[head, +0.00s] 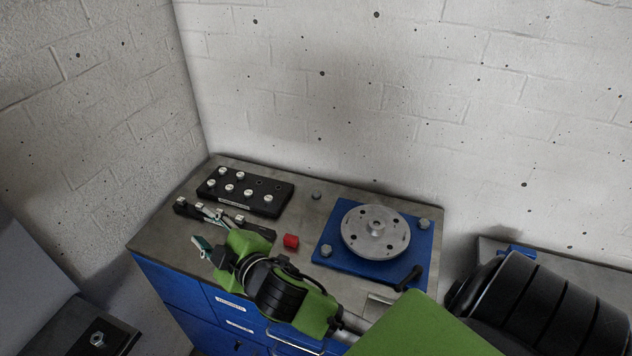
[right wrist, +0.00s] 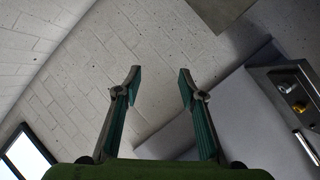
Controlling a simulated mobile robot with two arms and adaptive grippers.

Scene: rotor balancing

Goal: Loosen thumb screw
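A grey metal rotor disc (head: 375,231) with several dark holes and a raised hub (head: 377,225) lies on a blue base plate (head: 331,261) on the bench. Small grey knobs stand on the plate's left (head: 326,250) and right (head: 424,224) corners; I cannot tell which part is the thumb screw. A black handle (head: 410,278) stands at the plate's front right. My right gripper (head: 204,231) is over the bench's front left, away from the rotor. In the right wrist view its teal-padded fingers (right wrist: 160,84) are apart with nothing between them. My left gripper is not in view.
A black rack (head: 268,206) with several silver-topped pieces stands at the back left. A dark strip (head: 185,209) with more pieces lies before it. Walls close in the back and left.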

